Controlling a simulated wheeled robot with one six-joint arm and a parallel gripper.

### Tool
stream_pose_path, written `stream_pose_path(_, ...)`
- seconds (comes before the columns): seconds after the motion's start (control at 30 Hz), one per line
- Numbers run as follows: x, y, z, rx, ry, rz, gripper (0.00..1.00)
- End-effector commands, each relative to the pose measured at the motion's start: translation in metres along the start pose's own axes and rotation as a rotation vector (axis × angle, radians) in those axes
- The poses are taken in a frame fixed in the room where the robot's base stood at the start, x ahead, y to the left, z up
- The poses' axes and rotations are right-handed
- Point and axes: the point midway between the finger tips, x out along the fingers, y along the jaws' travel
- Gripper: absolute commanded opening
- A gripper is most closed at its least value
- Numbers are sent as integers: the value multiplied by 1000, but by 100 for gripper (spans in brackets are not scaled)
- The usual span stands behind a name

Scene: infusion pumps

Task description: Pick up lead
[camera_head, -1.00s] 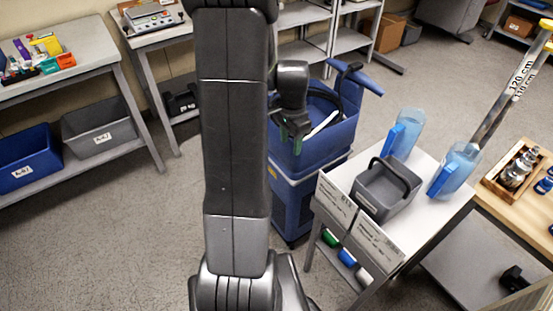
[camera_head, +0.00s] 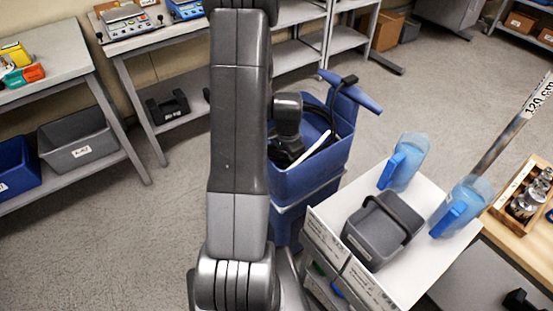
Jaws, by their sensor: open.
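A black cable (camera_head: 334,112), which looks like the lead, loops up along the inside of the blue cart's open bin (camera_head: 312,180). Its lower part is hidden in the bin. A pale strip (camera_head: 313,146) lies across the bin near it. My gripper (camera_head: 287,160) is at the left side of the bin opening, left of the visible cable loop. It is open, pointing down. Its fingertips are dark and partly hidden, and I cannot tell whether they touch anything.
A blue handle (camera_head: 350,90) rises at the bin's back right. To the right, a white cart (camera_head: 405,265) carries a grey basket (camera_head: 382,230) and two blue jugs (camera_head: 404,162). Tables with bins stand at the left. Floor at the lower left is clear.

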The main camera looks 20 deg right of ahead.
Motion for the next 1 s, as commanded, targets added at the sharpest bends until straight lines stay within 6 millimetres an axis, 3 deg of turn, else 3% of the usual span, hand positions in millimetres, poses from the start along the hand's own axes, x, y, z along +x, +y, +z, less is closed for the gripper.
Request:
stream_pose_path(0.2, 24, 2, 1, 0, -1, 1, 46)
stream_pose_path(0.47, 26, 1, 1, 0, 0, 0, 46)
stream_pose_path(0.5, 26, 1, 1, 0, 0, 0, 44)
stream_pose_path(0.73, 26, 1, 1, 0, 0, 0, 0)
stream_pose_path(1.0, 26, 1, 1, 0, 1, -1, 0)
